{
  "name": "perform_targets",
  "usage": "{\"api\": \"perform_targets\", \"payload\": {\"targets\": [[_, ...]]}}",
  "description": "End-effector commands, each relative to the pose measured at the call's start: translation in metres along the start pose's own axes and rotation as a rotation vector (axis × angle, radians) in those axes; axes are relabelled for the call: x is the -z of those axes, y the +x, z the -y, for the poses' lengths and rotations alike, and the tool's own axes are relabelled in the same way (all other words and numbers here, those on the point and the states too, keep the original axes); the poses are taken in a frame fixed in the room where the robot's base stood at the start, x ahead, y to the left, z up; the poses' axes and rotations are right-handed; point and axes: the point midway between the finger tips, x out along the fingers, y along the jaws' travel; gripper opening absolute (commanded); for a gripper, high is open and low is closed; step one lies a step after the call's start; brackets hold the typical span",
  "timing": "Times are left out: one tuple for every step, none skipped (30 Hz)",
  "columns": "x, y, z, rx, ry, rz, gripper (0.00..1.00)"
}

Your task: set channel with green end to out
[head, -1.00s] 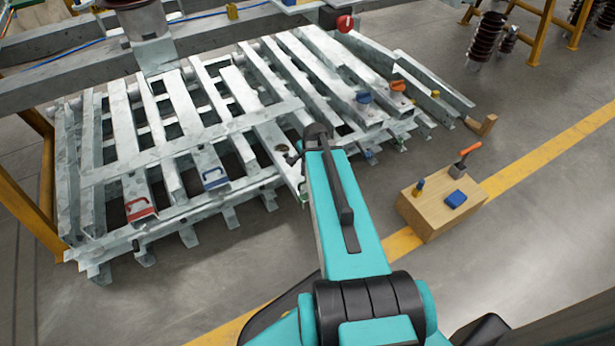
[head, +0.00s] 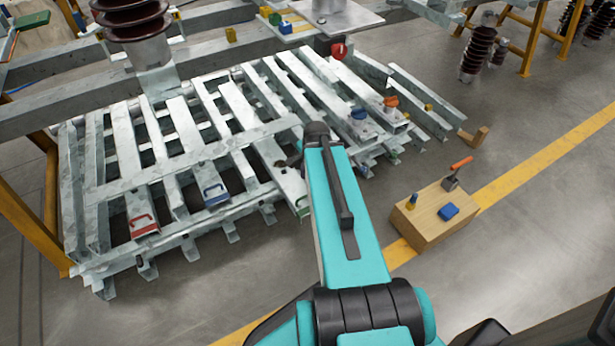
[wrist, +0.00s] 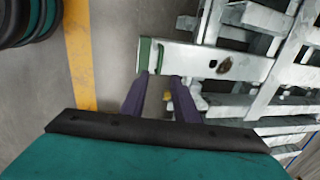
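The channel with the green end (wrist: 208,61) is a grey metal bar in the frame, with a dark hole and a green handle (wrist: 151,56) at its end. In the head view its green end (head: 302,206) shows beside my arm, which hides part of it. My gripper (wrist: 162,77) has two dark purple fingers, apart, at the green handle. The left fingertip overlaps the handle in the picture; I cannot tell if they touch. My arm hides the gripper in the head view.
A wooden block (head: 432,221) with a blue piece and an orange-handled tool stands right of my arm. Channels with blue (head: 358,113) and orange (head: 391,102) knobs lie at the frame's right. A yellow line (head: 535,161) crosses the open floor.

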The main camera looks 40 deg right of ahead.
Motion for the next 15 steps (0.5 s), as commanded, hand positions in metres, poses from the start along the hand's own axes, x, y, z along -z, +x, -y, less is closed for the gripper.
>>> {"api": "perform_targets", "payload": {"targets": [[0.000, -0.006, 0.001, -0.001, 0.000, 0.000, 0.28], [0.000, -0.007, 0.000, -0.001, 0.000, 0.000, 0.28], [0.000, -0.009, 0.000, -0.001, 0.000, 0.000, 0.28], [0.000, -0.010, 0.000, -0.001, 0.000, 0.000, 0.28], [0.000, -0.011, 0.000, -0.001, 0.000, 0.000, 0.28], [0.000, -0.012, 0.000, -0.001, 0.000, 0.000, 0.28], [0.000, -0.013, 0.000, 0.000, 0.000, 0.000, 0.28], [0.000, -0.014, 0.000, 0.000, 0.000, 0.000, 0.28], [0.000, -0.015, 0.000, 0.000, 0.000, 0.000, 0.28], [0.000, -0.016, 0.000, 0.000, 0.000, 0.000, 0.28], [0.000, -0.016, 0.000, 0.000, 0.000, 0.000, 0.28], [0.000, -0.017, 0.000, 0.000, 0.000, 0.000, 0.28], [0.000, -0.017, 0.000, 0.000, 0.000, 0.000, 0.28], [0.000, -0.017, 0.000, 0.000, 0.000, 0.000, 0.28], [0.000, -0.018, 0.000, 0.000, 0.000, 0.000, 0.28]]}}
